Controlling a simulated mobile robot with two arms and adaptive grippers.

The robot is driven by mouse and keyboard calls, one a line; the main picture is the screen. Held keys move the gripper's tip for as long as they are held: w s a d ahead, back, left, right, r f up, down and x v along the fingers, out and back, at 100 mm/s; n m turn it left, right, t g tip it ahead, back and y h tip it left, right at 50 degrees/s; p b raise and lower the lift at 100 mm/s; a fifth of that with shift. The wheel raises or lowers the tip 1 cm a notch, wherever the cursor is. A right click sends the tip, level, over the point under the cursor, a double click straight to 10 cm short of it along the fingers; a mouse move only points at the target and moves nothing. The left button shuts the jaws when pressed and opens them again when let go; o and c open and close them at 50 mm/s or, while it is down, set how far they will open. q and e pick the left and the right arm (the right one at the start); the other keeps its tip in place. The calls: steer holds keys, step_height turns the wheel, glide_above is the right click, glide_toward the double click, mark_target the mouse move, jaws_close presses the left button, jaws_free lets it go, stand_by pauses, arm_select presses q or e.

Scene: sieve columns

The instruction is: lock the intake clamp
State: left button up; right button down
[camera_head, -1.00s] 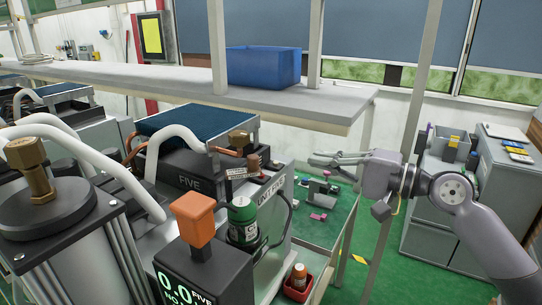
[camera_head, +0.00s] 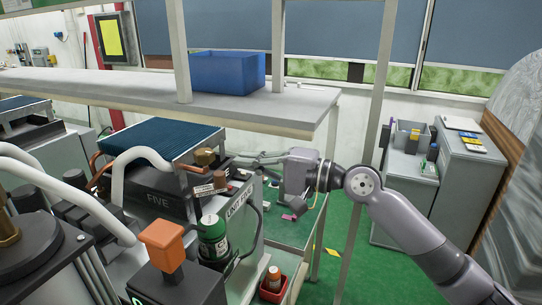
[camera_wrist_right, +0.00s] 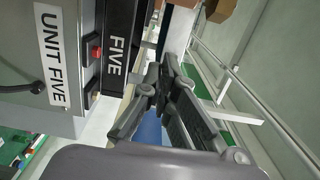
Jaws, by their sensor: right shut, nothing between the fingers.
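Unit five (camera_head: 160,190) is a grey and black machine with a dark blue ribbed top. A brass fitting (camera_head: 205,157) and copper-coloured pipe parts sit at its right end, but I cannot tell which part is the intake clamp. My right gripper (camera_head: 240,159) reaches in from the right, its fingertips close to the brass fitting; contact is not clear. In the wrist view the right gripper (camera_wrist_right: 150,95) is shut and empty, beside the black FIVE panel (camera_wrist_right: 117,45) and the UNIT FIVE label (camera_wrist_right: 52,55). My left gripper is out of view.
A green canister (camera_head: 213,238) and an orange knob (camera_head: 164,244) on a black box stand in front. A red bin (camera_head: 273,287) is below right. A shelf holding a blue crate (camera_head: 227,72) runs behind, with a post (camera_head: 357,170) beside my right arm.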

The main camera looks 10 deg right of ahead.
arm_select(q)
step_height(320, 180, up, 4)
steer(key=p, duration=0.2)
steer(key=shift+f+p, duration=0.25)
steer(key=shift+p, duration=0.15)
arm_select(e)
steer(key=s+a, duration=0.2)
steer(key=shift+s+a, duration=0.3)
steer(key=shift+s, duration=0.1)
